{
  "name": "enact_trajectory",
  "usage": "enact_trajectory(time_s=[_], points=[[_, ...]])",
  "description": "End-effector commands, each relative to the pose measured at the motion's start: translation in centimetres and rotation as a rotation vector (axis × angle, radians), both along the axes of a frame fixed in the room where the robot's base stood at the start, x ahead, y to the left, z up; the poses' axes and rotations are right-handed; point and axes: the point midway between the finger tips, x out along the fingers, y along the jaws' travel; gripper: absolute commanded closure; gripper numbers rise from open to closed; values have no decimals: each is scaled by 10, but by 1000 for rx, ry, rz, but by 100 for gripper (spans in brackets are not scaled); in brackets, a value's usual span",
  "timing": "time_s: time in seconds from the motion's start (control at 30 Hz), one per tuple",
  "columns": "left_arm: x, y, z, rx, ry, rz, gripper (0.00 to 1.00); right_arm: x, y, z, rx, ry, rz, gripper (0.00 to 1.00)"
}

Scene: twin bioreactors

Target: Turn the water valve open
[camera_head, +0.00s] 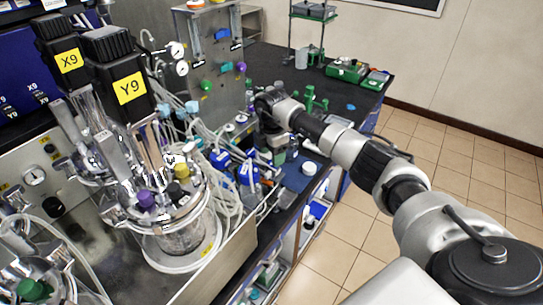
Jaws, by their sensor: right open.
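A grey upright panel (216,52) stands at the back of the bench and carries several coloured knobs. They include a green knob (206,85), a teal knob (226,68), a purple knob (241,67) and a blue handle (221,34). I cannot tell which of them is the water valve; no label is readable. My right arm reaches in from the right, and my right gripper (272,150) points down over the bench, in front of and to the right of the panel, apart from the knobs. It is open, though its fingertips are small and dark here. My left gripper is not in view.
A glass bioreactor (182,235) with black motors marked X9 and Y9 stands at left, with hoses beside it. Blue-capped bottles (248,172) crowd the bench near my right gripper. A green rack (347,70) sits farther back. The tiled floor (350,235) at right is clear.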

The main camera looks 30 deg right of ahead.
Motion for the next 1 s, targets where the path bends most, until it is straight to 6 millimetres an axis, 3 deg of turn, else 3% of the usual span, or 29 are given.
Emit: enact_trajectory(time_s=[0.1, 0.3, 0.57, 0.9, 1.0], points=[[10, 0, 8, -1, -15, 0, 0, 0, 1, -16, 0, 2, -1, 41], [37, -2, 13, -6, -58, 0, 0, 0, 0, -31, 0, 0, 1, 41], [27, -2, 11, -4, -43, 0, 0, 0, 0, -33, 0, -1, 1, 41], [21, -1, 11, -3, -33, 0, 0, 0, 0, -32, 0, -1, 0, 90], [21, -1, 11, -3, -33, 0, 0, 0, 0, -32, 0, -1, 2, 90]])
